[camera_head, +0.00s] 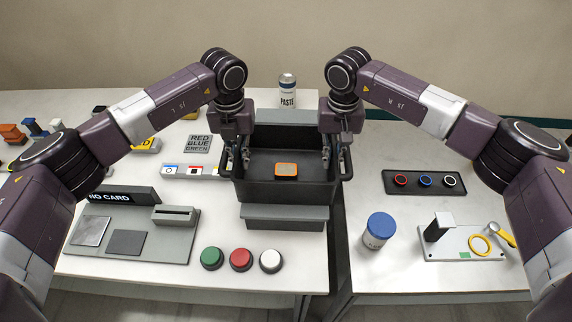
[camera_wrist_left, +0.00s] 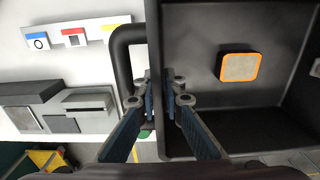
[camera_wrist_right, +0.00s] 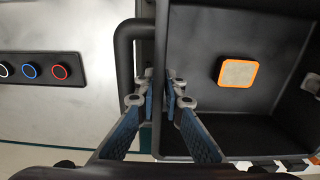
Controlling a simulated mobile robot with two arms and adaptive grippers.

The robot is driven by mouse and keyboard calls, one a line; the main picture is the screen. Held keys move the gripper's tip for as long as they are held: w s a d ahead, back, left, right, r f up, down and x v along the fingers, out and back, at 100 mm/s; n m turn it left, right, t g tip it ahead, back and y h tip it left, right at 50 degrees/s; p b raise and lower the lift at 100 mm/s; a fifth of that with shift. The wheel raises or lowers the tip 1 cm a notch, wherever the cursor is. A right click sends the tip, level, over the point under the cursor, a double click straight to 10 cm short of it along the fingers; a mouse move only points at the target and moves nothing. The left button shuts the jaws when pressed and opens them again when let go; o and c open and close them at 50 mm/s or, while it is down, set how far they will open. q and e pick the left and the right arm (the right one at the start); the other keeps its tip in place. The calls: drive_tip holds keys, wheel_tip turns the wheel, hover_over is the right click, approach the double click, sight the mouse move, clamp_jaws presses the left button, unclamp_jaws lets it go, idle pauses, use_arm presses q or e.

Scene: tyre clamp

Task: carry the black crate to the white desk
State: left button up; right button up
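The black crate (camera_head: 287,190) is open at the top and sits level in the middle of the head view. An orange-rimmed tan block (camera_head: 286,169) lies inside it. My left gripper (camera_head: 238,158) is at the crate's left side. In the left wrist view its fingers (camera_wrist_left: 161,85) straddle the crate's side wall beside the handle loop. My right gripper (camera_head: 335,158) straddles the opposite wall, as the right wrist view (camera_wrist_right: 163,85) shows. Both look closed on the crate. White desk surfaces show at left (camera_head: 110,270) and right (camera_head: 385,280).
Grey stepped blocks (camera_head: 285,213) show in front of and behind the crate; contact underneath is hidden. A paste can (camera_head: 287,92) stands behind. Three buttons (camera_head: 241,259) and a card reader (camera_head: 130,235) are at left, a blue-lidded jar (camera_head: 379,230) and black button panel (camera_head: 425,182) at right.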

sight(239, 148)
use_arm(q)
clamp_jaws()
use_arm(e)
clamp_jaws()
